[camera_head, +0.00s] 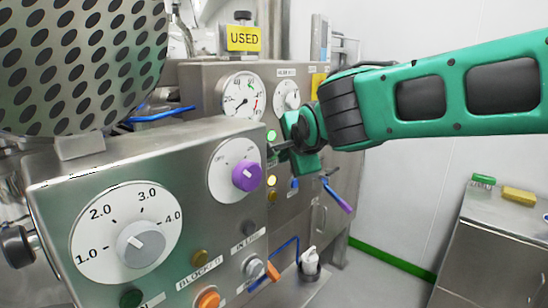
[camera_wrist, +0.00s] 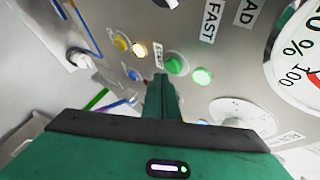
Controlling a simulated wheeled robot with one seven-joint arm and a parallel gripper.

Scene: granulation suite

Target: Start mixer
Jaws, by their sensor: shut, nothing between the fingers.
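The mixer's steel control panel (camera_head: 215,75) stands behind a nearer panel. My gripper (camera_head: 277,151) is shut and empty, its fingertips at the far panel's face. In the wrist view the shut fingers (camera_wrist: 160,82) point at the panel just beside a green push button (camera_wrist: 177,65). I cannot tell whether they touch it. A lit green lamp (camera_wrist: 202,76) is right of that button; it also shows in the head view (camera_head: 271,135), just above the fingers. A lit yellow lamp (camera_wrist: 139,50) and a second yellow one (camera_wrist: 121,42) lie to the left. The green button is hidden in the head view.
The nearer panel carries a purple knob (camera_head: 247,176), a grey dial knob (camera_head: 141,244) and an orange button (camera_head: 207,298). A round gauge (camera_head: 242,95) sits on the far panel, under a yellow USED sign (camera_head: 243,38). A steel cabinet (camera_head: 490,245) stands at right; floor between is clear.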

